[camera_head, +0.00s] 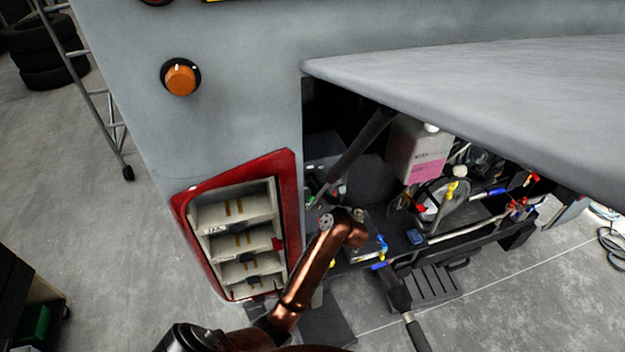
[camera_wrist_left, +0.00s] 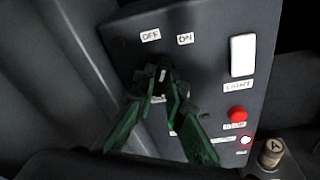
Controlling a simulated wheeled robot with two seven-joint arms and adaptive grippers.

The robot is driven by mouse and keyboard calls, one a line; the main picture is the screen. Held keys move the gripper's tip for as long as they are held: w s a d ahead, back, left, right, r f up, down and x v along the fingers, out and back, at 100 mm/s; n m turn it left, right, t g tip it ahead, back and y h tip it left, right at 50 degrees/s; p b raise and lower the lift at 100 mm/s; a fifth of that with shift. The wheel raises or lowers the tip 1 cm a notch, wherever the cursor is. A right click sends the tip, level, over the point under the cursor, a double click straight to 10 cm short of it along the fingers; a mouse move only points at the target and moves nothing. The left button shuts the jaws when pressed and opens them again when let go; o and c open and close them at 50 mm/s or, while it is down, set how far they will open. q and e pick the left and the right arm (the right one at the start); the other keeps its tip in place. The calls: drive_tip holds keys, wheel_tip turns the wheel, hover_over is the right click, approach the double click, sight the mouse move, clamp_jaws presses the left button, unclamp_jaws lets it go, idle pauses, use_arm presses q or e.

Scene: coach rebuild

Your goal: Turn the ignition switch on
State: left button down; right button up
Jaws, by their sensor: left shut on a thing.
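The ignition switch (camera_wrist_left: 163,75) is a small dark knob with a pale mark, below the OFF and ON labels on a dark control panel (camera_wrist_left: 205,65) in the left wrist view. The mark stands nearly upright; I cannot tell clearly which label it points to. My left gripper (camera_wrist_left: 163,92) has green fingers on either side of the knob and is shut on it. The fingers hide part of the knob. In the head view my copper left arm reaches into the open bay, where the switch cannot be made out. My right gripper is not in view.
The panel also has a white light switch (camera_wrist_left: 243,55), a red button (camera_wrist_left: 237,114) and a small lit button (camera_wrist_left: 246,140). In the head view a raised grey hatch (camera_head: 470,90) overhangs the bay. A red-framed lamp housing (camera_head: 240,235) is beside my arm.

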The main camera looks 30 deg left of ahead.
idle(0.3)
use_arm(q)
drive_tip(key=m+y+p, duration=0.1)
drive_tip(key=m+p, duration=0.3)
drive_tip(key=m, duration=0.1)
drive_tip(key=shift+f+g, duration=0.1)
drive_tip(key=shift+g, duration=0.3)
idle(0.3)
drive_tip(key=c, duration=2)
unclamp_jaws()
drive_tip(key=shift+o, duration=1)
drive_tip(key=shift+d, duration=0.15)
